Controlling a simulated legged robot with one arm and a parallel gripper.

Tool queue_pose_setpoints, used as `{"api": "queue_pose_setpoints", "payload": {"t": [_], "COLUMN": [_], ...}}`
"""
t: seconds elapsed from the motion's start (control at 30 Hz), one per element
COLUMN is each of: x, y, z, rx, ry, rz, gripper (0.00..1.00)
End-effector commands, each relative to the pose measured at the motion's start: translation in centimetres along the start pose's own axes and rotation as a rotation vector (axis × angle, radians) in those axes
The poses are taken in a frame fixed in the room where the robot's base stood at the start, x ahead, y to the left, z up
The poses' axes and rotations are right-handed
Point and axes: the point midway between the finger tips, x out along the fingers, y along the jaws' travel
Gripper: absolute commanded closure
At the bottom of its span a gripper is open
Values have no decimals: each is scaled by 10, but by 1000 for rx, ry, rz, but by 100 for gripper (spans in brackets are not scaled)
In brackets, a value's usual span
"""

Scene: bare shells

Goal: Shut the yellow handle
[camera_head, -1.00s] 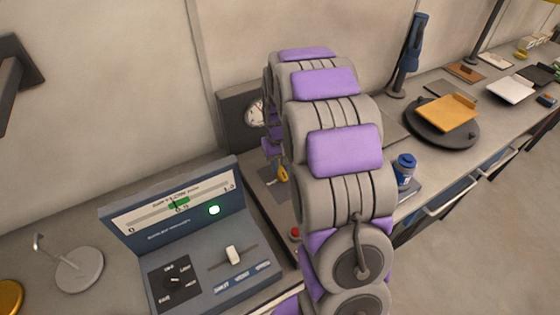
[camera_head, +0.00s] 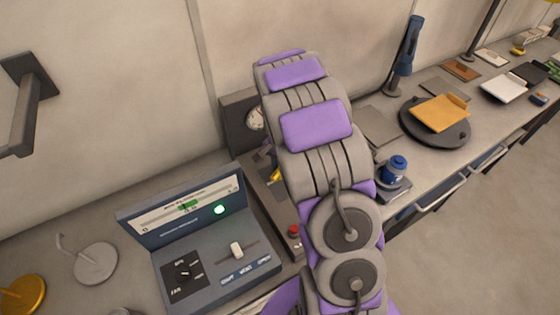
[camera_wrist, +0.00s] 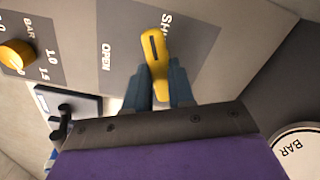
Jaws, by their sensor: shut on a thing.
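In the wrist view, the yellow handle (camera_wrist: 154,48) stands on a grey panel plate between the words OPEN and SHUT, its far end beside the partly covered SHUT. My gripper (camera_wrist: 163,85) has its two blue fingers on either side of the handle's near part and is shut on it. In the head view, only a small bit of the yellow handle (camera_head: 275,175) shows left of my arm. My arm hides the gripper there.
A yellow knob (camera_wrist: 16,54) and a round gauge (camera_wrist: 298,150) flank the handle plate. A blue console (camera_head: 215,250) stands left of my arm, with a red button (camera_head: 293,231) close by. A blue canister (camera_head: 396,168) and a black turntable (camera_head: 440,135) stand to the right.

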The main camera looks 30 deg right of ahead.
Motion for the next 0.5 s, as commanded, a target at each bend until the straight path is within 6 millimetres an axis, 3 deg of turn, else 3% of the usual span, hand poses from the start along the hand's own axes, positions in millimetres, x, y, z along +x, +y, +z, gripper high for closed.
{"api": "queue_pose_setpoints", "payload": {"t": [0.5], "x": [-3], "y": [-1], "z": [-1], "rx": [371], "ry": [3], "rz": [-3], "gripper": [100]}}
